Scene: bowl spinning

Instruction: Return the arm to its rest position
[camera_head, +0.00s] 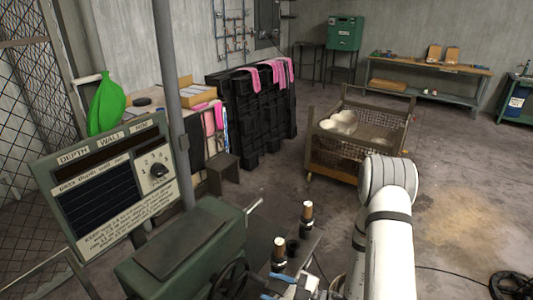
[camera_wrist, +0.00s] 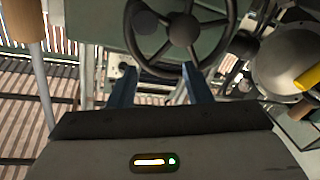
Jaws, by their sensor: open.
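My gripper (camera_head: 268,286) shows at the bottom of the head view, at the end of my white arm, beside the green machine (camera_head: 185,250). In the wrist view its two blue fingers (camera_wrist: 158,72) stand wide apart with nothing held between them. A dark spoked handwheel (camera_wrist: 183,28) lies just beyond the fingertips in that view; I cannot tell whether they touch it. The handwheel also shows in the head view (camera_head: 231,279), low on the machine's front. My arm reaches forward and bends down toward the machine.
A control panel (camera_head: 110,190) stands at the left. Two wooden-topped posts (camera_head: 307,212) rise near my gripper. A wire-sided cart (camera_head: 345,160) holds pale bowls (camera_head: 340,122). In the wrist view, a rounded grey part (camera_wrist: 283,58) is close at the right. Floor at the right is mostly clear.

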